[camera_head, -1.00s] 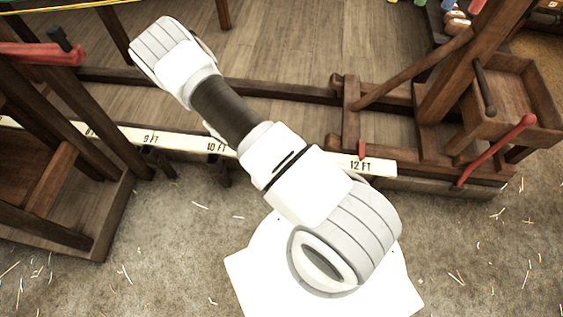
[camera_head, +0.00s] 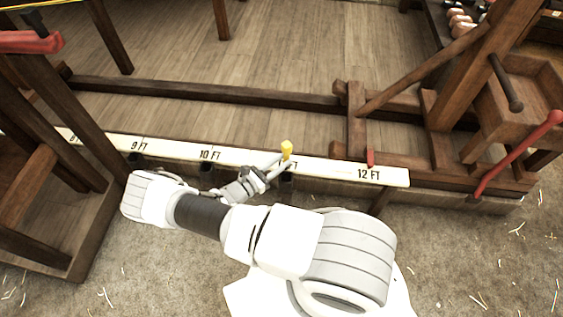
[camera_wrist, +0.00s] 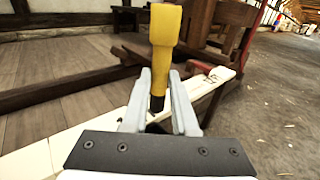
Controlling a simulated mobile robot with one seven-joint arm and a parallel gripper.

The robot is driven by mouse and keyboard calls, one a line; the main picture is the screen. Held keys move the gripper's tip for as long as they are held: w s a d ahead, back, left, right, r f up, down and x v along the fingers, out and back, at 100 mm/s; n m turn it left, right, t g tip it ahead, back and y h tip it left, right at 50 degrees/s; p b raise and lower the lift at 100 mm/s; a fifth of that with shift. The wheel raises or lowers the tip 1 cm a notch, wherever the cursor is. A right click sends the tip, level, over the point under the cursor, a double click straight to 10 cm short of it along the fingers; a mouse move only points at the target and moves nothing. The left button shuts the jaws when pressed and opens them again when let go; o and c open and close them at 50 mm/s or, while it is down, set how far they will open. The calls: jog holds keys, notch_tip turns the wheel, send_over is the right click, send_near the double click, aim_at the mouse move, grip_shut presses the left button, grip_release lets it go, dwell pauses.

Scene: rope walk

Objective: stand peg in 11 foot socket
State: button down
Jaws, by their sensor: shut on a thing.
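A peg with a yellow top (camera_head: 287,148) is at the 11 FT part of the white marked board (camera_head: 325,170) in the head view. My gripper (camera_head: 279,164) is shut on the peg from the left. In the wrist view the yellow peg (camera_wrist: 164,55) stands upright between my two fingers (camera_wrist: 160,100), with a dark lower end below the yellow. A dark socket (camera_head: 287,185) shows at the board's front edge just below the peg. Whether the peg's lower end is in the socket cannot be told, as my fingers and the board edge cover it.
A short red piece (camera_head: 371,157) stands at the 12 FT mark. A wooden frame with a red handle (camera_head: 535,132) is at the right, and a wooden stand (camera_head: 45,220) at the left. A dark rail (camera_head: 210,92) runs behind the board.

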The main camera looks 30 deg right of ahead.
jog(key=shift+f+b, duration=1.45)
jog(key=shift+f, duration=3.85)
jog(key=c, duration=0.6)
grip_release()
jog(key=p+v, duration=0.1)
jog(key=v, duration=1.6)
jog(key=shift+s+a, duration=0.15)
jog(key=shift+a, duration=0.05)
